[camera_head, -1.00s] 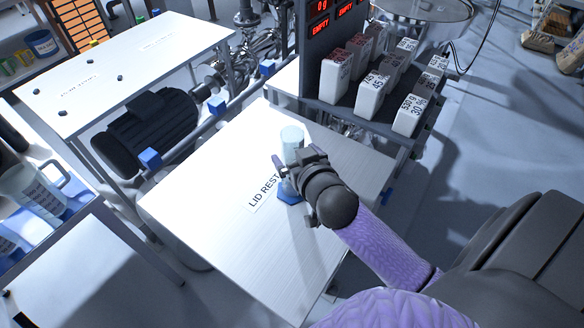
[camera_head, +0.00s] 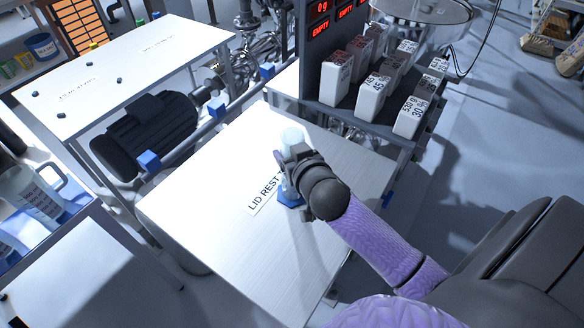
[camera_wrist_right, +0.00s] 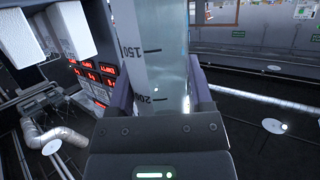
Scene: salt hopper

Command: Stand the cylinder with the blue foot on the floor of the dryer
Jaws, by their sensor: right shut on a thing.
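The clear graduated cylinder (camera_head: 291,135) with a blue foot (camera_head: 290,199) stands about upright at the white table (camera_head: 215,215), beside the LID REST label (camera_head: 264,191). I cannot tell whether its foot touches the tabletop. My right gripper (camera_head: 289,160) is shut on the cylinder's tube, above the foot. In the right wrist view the tube (camera_wrist_right: 165,65) is between the two fingers, with 150 and 200 marks facing me. My left gripper is not in view. I cannot make out for sure which thing is the dryer.
A rack of white labelled blocks (camera_head: 370,97) and a dark panel with red displays (camera_head: 324,45) stand just behind the table's right. A black motor (camera_head: 150,130) is to the left. A round metal-rimmed vessel (camera_head: 425,14) is at the top right. The table front is clear.

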